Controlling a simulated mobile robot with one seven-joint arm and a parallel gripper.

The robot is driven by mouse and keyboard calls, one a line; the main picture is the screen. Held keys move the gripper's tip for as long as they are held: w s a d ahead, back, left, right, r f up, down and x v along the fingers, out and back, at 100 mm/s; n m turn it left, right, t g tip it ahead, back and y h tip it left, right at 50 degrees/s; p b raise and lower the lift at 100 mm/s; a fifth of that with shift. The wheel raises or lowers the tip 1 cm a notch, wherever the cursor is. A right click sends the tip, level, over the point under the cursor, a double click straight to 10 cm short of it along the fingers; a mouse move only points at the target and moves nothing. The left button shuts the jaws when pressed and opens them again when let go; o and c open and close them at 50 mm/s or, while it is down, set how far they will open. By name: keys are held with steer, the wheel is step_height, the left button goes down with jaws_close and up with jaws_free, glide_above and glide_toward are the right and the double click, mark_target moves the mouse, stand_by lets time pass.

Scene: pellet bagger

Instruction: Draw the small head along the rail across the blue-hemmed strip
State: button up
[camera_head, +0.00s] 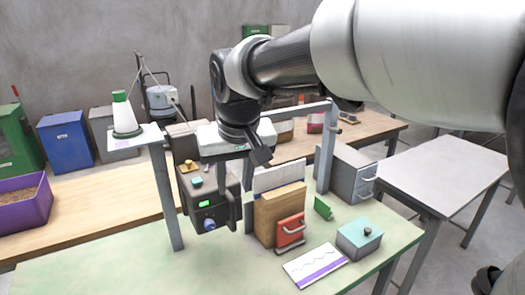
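My gripper (236,165) hangs below my dark wrist, left of the middle, over a dark control box. Dark upright parts below it overlap the box, so its fingers and the gap between them are not clear. A grey rail (296,110) runs behind it to a post on the right. A pale sheet with a bluish edge (279,178) stands under the rail behind a brown block; it may be the blue-hemmed strip. I cannot make out the small head; my gripper and wrist cover the rail's left part.
The dark box (208,214) has a green display and blue knob. The brown block (279,214), red handled box (291,231), grey-blue box (358,241) and purple-edged card (315,265) share the green table. A post with a green-white cone (123,113) stands left.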

mark_target(232, 204)
steer(key=x, duration=1.1)
steer(key=shift+w+f, duration=0.2)
steer(key=shift+f, duration=0.15)
steer(key=shift+c, duration=0.4)
jaws_close()
